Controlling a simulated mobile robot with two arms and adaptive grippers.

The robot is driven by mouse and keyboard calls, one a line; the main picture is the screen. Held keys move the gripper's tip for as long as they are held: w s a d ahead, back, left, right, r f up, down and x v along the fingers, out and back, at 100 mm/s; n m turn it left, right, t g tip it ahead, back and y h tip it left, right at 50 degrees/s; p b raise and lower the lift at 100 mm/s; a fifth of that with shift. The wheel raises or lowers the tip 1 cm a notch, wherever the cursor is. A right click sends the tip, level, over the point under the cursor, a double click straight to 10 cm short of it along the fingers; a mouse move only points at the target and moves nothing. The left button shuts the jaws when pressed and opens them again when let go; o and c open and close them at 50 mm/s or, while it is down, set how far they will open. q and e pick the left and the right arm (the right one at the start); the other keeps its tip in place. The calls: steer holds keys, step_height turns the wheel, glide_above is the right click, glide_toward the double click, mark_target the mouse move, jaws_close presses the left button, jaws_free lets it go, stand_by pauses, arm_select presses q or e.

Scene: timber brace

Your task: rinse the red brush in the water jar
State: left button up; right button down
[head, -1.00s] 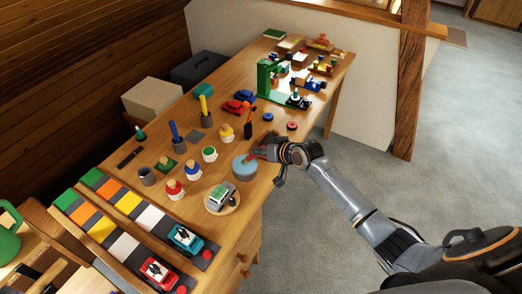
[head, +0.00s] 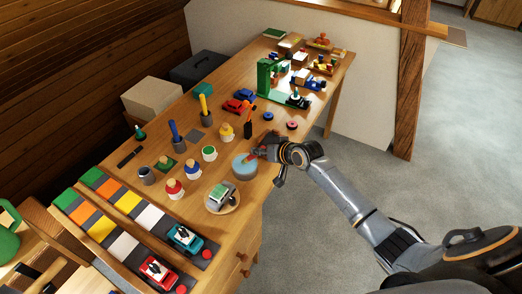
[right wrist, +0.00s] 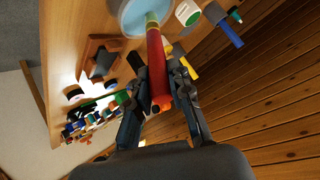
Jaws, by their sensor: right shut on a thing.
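The water jar (head: 245,168) is round, with pale blue water, near the front edge of the table. It also shows at the top of the right wrist view (right wrist: 130,14). My right gripper (head: 270,152) is just right of the jar and shut on the red brush (right wrist: 155,55). In the right wrist view the brush's red handle lies between the fingers. Its pale ferrule end overlaps the jar's water. I cannot tell clearly how deep the tip is. My left gripper is not in view.
White cups with green (head: 209,153), yellow (head: 226,132), blue (head: 192,169) and red (head: 174,188) tops stand left of the jar. Toy cars and a green stand (head: 264,78) are farther back.

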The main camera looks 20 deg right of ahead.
steer(key=shift+f, duration=0.45)
stand_by(0.7)
step_height(320, 180, up, 7)
steer(key=p, duration=0.6)
steer(key=shift+r, duration=0.1)
stand_by(0.5)
